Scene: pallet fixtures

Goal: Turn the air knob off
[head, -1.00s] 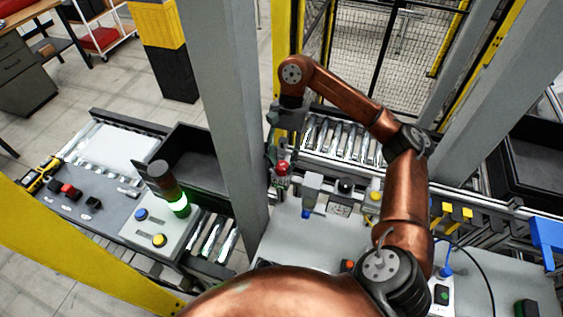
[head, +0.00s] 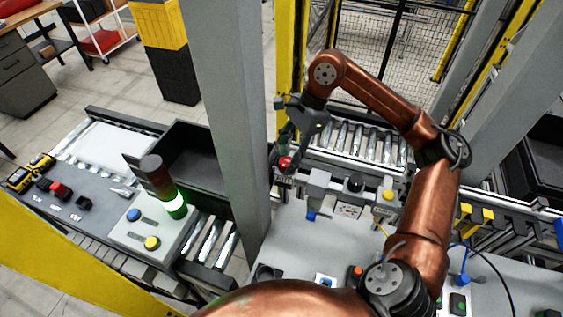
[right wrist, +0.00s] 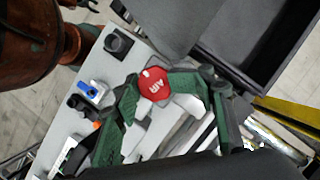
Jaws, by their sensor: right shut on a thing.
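The red air knob (head: 285,163) sits beside the grey post in the head view. In the right wrist view its red round face, marked AIR (right wrist: 155,84), faces the camera between green finger pads. My right gripper (head: 287,152) is at the knob, with its fingers partly hidden in the head view. In the right wrist view the right gripper (right wrist: 157,86) is shut on the knob, one green finger on each side. The knob's base is hidden. My left gripper is not in view.
The grey post (head: 235,110) stands just left of the knob. A black bin (head: 195,160) lies beyond it. A stack light (head: 168,190), lit green, stands on a button box (head: 150,235). A roller conveyor (head: 350,143) lies right of the knob.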

